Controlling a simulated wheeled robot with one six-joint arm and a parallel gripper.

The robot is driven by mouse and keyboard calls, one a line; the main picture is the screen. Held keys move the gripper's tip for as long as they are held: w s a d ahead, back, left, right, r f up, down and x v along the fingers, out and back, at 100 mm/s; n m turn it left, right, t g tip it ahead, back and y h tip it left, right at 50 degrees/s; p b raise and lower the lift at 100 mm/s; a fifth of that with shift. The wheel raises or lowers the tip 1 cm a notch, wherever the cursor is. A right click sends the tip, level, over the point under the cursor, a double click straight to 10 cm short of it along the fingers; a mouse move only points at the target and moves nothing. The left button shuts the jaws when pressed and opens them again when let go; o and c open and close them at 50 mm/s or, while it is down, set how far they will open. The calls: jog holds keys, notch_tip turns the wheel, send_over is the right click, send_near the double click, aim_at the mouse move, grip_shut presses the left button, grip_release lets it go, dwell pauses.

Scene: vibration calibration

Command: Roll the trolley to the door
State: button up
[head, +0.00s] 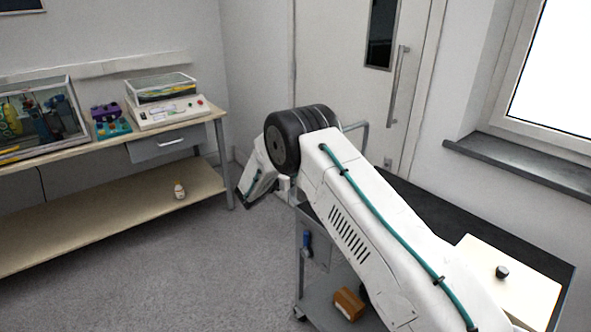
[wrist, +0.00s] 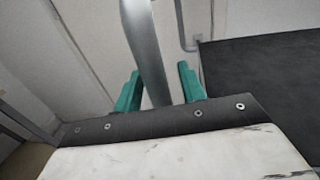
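The trolley (head: 425,208) has a black top and a lower shelf, and stands at the right in the head view, partly behind my arm. Its grey handle frame (head: 357,127) rises at the far end, near the pale door (head: 335,65). In the wrist view the black trolley top (wrist: 265,80) is at the right. A grey bar (wrist: 143,40), apparently the trolley's handle, runs between the teal fingertips of my gripper (wrist: 160,86). The fingers stand apart, with a gap showing on the bar's right side. In the head view my arm hides the fingers.
A cream board (head: 520,287) with a small black knob (head: 502,271) lies on the trolley top. A brown box (head: 348,303) sits on the lower shelf. A workbench (head: 85,146) stands left, a window sill (head: 525,165) right. Grey floor (head: 190,265) is clear left of the trolley.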

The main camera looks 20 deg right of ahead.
jog(key=v, duration=0.8)
jog(key=shift+a, duration=0.15)
